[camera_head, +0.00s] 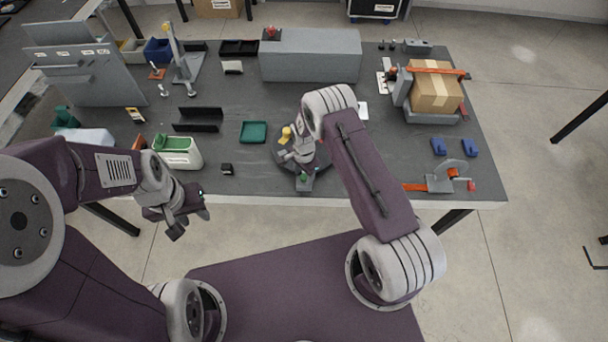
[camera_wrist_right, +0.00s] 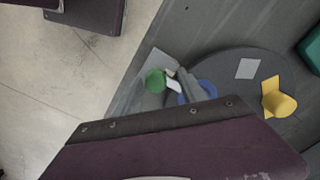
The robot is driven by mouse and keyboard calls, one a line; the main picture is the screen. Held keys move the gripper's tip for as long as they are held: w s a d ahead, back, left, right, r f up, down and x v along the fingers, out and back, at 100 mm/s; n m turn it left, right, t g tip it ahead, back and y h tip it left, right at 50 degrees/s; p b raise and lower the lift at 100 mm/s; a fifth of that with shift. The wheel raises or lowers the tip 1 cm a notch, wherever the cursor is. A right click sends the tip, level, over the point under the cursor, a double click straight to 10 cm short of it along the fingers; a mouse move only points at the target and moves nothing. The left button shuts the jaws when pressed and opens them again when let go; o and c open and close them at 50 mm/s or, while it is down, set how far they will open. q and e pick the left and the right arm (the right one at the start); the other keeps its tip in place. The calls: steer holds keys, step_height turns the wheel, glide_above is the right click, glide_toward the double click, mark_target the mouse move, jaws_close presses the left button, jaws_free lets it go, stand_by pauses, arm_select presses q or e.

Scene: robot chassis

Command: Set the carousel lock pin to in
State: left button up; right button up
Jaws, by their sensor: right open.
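The carousel (camera_head: 283,157) is a dark round disc near the front edge of the table; its disc also shows in the right wrist view (camera_wrist_right: 225,65). The lock pin has a green knob (camera_head: 304,178) at the disc's front edge; the knob also shows in the right wrist view (camera_wrist_right: 156,80), beside a grey bracket. My right gripper (camera_head: 303,168) is open, over the front of the carousel and close to the green knob. Whether it touches the knob is unclear. My left gripper (camera_head: 189,222) is open and empty, in front of the table edge.
A yellow piece (camera_head: 285,135) stands on the carousel. A green tray (camera_head: 254,132) and a small black block (camera_head: 227,169) lie to its left, with a green-and-white bin (camera_head: 178,151) further left. A grey box (camera_head: 310,58) stands behind.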

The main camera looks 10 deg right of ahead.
mark_target(304, 175)
step_height(304, 175, up, 9)
steer(key=shift+r+b, duration=0.1)
steer(key=shift+b, duration=1)
